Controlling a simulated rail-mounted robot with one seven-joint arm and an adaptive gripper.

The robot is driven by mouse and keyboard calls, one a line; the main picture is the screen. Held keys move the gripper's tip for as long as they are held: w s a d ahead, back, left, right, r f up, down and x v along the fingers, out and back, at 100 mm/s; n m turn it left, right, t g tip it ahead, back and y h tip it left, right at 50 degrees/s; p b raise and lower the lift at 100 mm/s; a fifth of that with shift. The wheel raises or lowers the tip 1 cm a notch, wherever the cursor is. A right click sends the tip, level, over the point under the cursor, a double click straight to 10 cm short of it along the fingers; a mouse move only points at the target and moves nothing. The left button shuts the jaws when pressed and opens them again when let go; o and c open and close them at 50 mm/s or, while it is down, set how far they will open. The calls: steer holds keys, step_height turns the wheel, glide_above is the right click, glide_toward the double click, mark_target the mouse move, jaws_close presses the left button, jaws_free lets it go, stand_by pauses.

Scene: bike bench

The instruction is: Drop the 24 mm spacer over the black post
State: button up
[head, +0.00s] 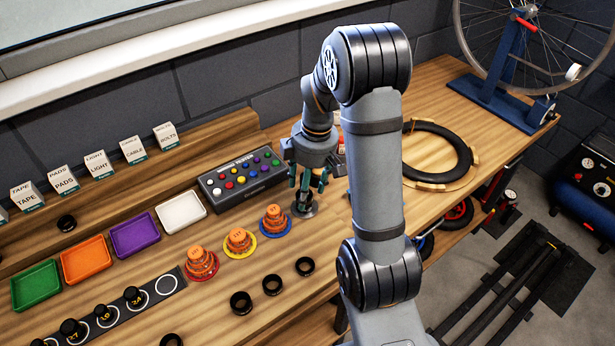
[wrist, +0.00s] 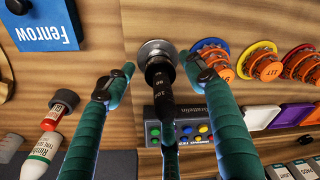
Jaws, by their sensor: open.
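The black post (wrist: 163,92) stands on a round silver base (wrist: 157,47) in the wrist view, with small pale markings. The silver base also shows in the head view (head: 305,210), under my gripper (head: 308,182). My gripper is open, its teal fingers spread around the post, apart from it on the left and right. Several black rings lie on the bench front, such as one at the right (head: 305,266) and one in the middle (head: 272,284). I cannot read which is 24 mm.
A dark numbered strip (head: 165,284) with several black pieces lies front left. Orange stacks on red, yellow and blue (head: 273,222) discs stand left of my gripper. A button box (head: 240,180) is behind. Coloured trays (head: 134,234) line the back. A tyre (head: 440,150) lies right.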

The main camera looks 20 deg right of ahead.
step_height(320, 180, up, 11)
steer(key=d, duration=0.1)
steer(key=shift+s+r, duration=0.2)
steer(key=shift+s, duration=0.1)
steer(key=shift+d, duration=0.1)
stand_by(0.4)
steer(key=f, duration=0.7)
steer(key=a+f, duration=0.1)
steer(key=f, duration=0.3)
steer(key=shift+w+a+f, duration=0.1)
steer(key=shift+w+f, duration=0.05)
steer(key=shift+w, duration=0.1)
steer(key=shift+w+p, duration=0.1)
steer(key=shift+p, duration=0.2)
steer(key=shift+w+r+p, duration=0.1)
steer(key=shift+r+p, duration=0.45)
steer(key=shift+p, duration=0.05)
steer(key=shift+s+r+p, duration=0.2)
steer(key=shift+r+p, duration=0.15)
steer(key=shift+r, duration=0.15)
steer(key=shift+f, duration=0.15)
